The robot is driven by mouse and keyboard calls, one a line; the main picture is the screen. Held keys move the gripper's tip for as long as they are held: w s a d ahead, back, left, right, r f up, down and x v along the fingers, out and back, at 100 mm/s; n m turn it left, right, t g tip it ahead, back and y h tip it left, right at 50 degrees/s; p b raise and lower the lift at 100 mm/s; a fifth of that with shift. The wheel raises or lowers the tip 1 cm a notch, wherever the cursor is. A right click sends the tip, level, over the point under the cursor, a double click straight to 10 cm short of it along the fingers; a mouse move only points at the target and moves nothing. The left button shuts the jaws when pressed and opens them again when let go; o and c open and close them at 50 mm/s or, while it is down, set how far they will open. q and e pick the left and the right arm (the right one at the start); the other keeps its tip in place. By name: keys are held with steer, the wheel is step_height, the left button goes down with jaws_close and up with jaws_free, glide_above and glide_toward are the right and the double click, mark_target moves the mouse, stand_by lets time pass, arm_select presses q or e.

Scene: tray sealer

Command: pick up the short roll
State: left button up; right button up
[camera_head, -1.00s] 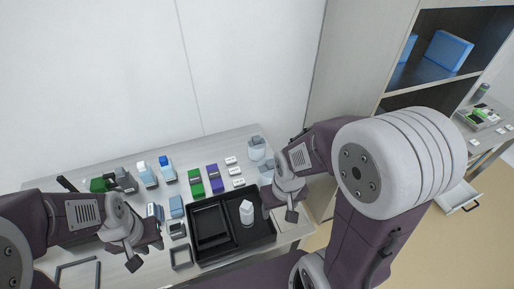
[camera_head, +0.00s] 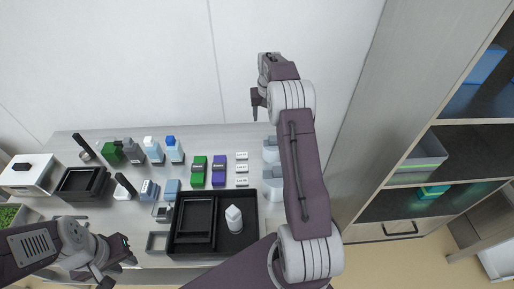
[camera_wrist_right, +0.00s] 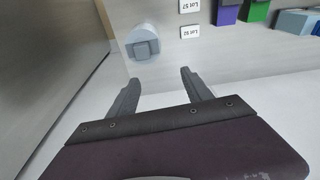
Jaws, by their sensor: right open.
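Two pale grey-blue rounded items, which look like rolls, stand at the right end of the table in the head view: a rear one (camera_head: 270,150) and a front one (camera_head: 272,182), partly hidden by my right arm. I cannot tell which is the short roll. One grey cylinder with a square block on its end (camera_wrist_right: 143,44) shows in the right wrist view, beyond the fingertips and touched by neither. My right gripper (camera_wrist_right: 158,80) is open and empty, raised high above the back of the table. My left gripper (camera_head: 117,263) looks open and empty over the front left.
A black tray (camera_head: 178,248) holds a white bottle (camera_head: 234,218). Green boxes (camera_head: 198,178), purple boxes (camera_head: 219,176) and lot cards (camera_head: 242,168) stand left of the rolls. Blue-capped bottles (camera_head: 174,150) are further left. A shelf cabinet (camera_head: 385,205) stands right of the table.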

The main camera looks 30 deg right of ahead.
glide_above(272, 147)
steer(key=shift+m+g, duration=0.3)
steer(key=shift+m, duration=0.1)
steer(key=f, duration=0.3)
steer(key=w+f, duration=0.1)
steer(key=shift+d+f, duration=0.15)
steer(key=shift+d, duration=0.15)
steer(key=shift+s, duration=0.15)
steer(key=shift+a, duration=0.2)
steer(key=f, duration=0.2)
steer(key=d+f, duration=0.1)
steer(key=shift+w+f, duration=0.2)
steer(key=shift+f, duration=0.15)
steer(key=f, duration=0.1)
steer(key=f+p, duration=0.1)
steer(key=f, duration=0.2)
steer(key=shift+w+d+f, duration=0.15)
steer(key=shift+w+f, duration=0.1)
steer(key=shift+f, duration=0.1)
steer(key=shift+d+f, duration=0.1)
steer(key=shift+f, duration=0.05)
arm_select(q)
steer(key=shift+a+r, duration=0.35)
steer(key=shift+r, duration=0.05)
arm_select(e)
jaws_close()
